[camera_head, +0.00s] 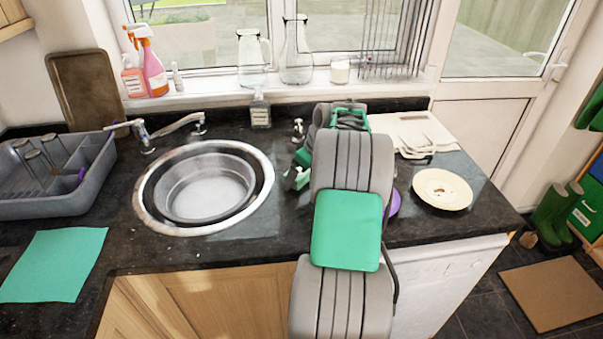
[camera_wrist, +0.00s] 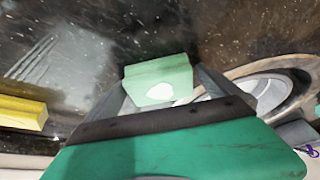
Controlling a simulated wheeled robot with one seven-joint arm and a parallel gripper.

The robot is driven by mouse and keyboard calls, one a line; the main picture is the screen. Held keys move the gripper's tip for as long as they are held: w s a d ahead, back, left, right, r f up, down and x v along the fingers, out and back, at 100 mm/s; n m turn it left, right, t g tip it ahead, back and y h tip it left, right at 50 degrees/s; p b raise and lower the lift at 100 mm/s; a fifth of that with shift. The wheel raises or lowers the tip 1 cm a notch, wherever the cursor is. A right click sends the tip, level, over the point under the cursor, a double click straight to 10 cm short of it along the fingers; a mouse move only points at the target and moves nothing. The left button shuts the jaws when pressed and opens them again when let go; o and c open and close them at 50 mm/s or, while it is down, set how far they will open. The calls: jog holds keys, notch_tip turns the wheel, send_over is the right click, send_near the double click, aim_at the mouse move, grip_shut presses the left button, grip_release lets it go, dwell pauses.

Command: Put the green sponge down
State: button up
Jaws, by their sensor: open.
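The green sponge (camera_wrist: 158,72) is a pale green block in the wrist view, lying between the two fingers of my gripper (camera_wrist: 161,82). The fingers are open, one on each side of it. A bright white patch shows on its near face. It appears to be at the dark granite counter (camera_wrist: 90,25), but I cannot tell whether it rests flat on it.
The round sink (camera_head: 205,190) is left of my arm, beside a grey dish rack (camera_head: 45,205). A yellow sponge (camera_wrist: 20,113) shows in the wrist view. A cream plate (camera_head: 442,203) and pale boards (camera_head: 400,130) lie right of my arm. A teal cloth (camera_head: 55,265) lies front left.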

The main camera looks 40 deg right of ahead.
jog(key=shift+r, duration=0.35)
jog(key=a+v, duration=0.1)
jog(key=v, duration=1.1)
jog(key=w+a+r, duration=0.2)
jog(key=w+a, duration=0.1)
jog(key=a, duration=1.2)
jog(key=s+a+f+m, duration=0.1)
jog(key=s+a, duration=0.2)
jog(key=a, duration=0.5)
jog(key=s+a+f, duration=0.1)
jog(key=s+a, duration=0.3)
jog(key=a, duration=0.4)
jog(key=s+a+f+m+g, duration=0.1)
jog(key=s+a+f, duration=0.3)
jog(key=s, duration=0.4)
jog(key=shift+s+a+f+h, duration=0.25)
jog(key=shift+a+f+h, duration=0.1)
jog(key=shift+f+h, duration=0.1)
